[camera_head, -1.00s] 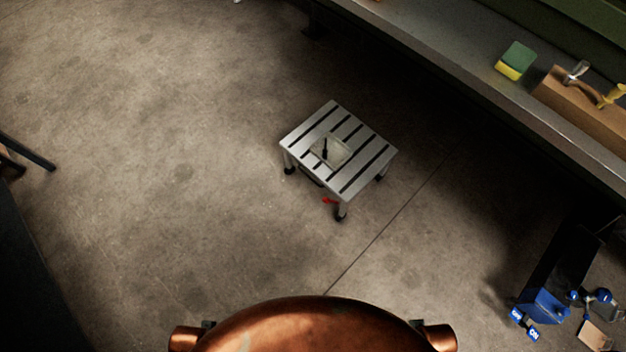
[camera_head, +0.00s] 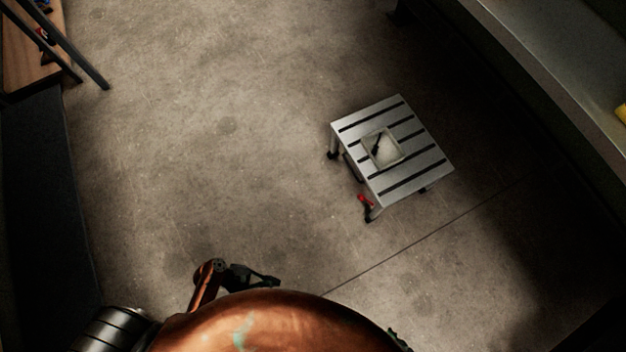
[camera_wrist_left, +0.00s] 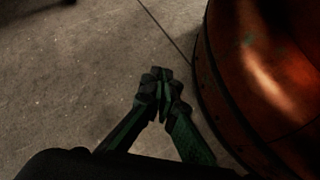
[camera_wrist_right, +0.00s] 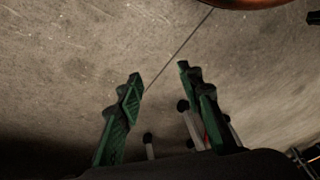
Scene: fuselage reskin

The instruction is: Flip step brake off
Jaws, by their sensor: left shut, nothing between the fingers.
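The step (camera_head: 430,162) is a silver slatted stool standing on the floor right of the middle in the head view. A red brake lever (camera_head: 362,199) sits low at its near leg. Parts of the step's legs (camera_wrist_right: 194,128) show upside down beyond the right fingers, with a bit of the red lever (camera_wrist_right: 206,139) partly hidden by a finger. My left gripper (camera_head: 262,278) is shut and empty, low beside my body, apart from the step; its fingertips meet in the left wrist view (camera_wrist_left: 162,86). My right gripper (camera_wrist_right: 160,80) is open, with nothing between its green fingers.
A shallow light tray (camera_head: 383,148) with a dark item lies on the step's top. A long grey bench (camera_head: 560,65) runs along the upper right. A dark cabinet or table side (camera_head: 45,190) stands at the left. The concrete floor (camera_head: 220,150) around the step is clear.

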